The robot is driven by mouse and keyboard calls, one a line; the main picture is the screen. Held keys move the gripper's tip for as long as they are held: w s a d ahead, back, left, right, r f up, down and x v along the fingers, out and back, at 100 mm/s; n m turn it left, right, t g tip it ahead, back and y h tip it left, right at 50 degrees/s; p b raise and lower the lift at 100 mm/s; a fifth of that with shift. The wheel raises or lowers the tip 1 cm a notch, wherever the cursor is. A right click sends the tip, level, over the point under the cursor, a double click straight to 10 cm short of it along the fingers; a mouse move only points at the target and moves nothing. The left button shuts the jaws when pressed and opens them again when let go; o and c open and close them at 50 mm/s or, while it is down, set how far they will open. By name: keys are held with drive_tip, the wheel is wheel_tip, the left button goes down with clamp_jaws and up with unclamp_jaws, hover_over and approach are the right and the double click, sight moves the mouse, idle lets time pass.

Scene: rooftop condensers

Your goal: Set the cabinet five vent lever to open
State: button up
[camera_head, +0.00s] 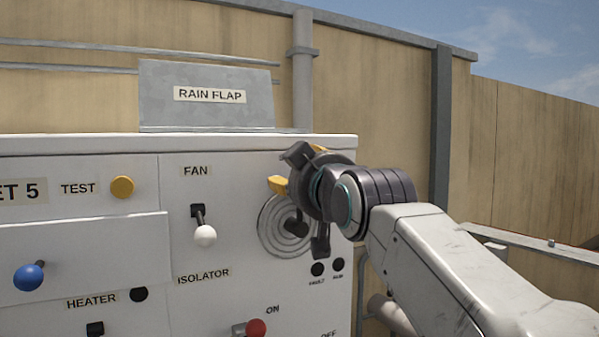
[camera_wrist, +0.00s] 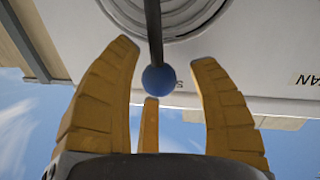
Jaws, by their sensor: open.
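The cabinet five front (camera_head: 100,250) has a round ringed vent (camera_head: 270,222) at its upper right. My gripper (camera_head: 297,168) is in front of the vent and covers part of it. In the wrist view the vent rings (camera_wrist: 195,14) show at the top, and a thin dark lever (camera_wrist: 154,30) runs down to a blue ball knob (camera_wrist: 159,80). The yellow fingers of my gripper (camera_wrist: 164,54) are open, one on each side of the lever and knob, with gaps visible. A third finger shows behind the knob. The lever's blue knob is hidden in the head view.
Left of the vent are a white fan knob (camera_head: 205,236), a yellow test button (camera_head: 122,187) and a blue knob (camera_head: 28,278). A red isolator knob (camera_head: 256,329) is below. A rain flap (camera_head: 207,115) stands on top.

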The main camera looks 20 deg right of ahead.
drive_tip(key=shift+r, duration=0.1)
clamp_jaws()
idle(0.3)
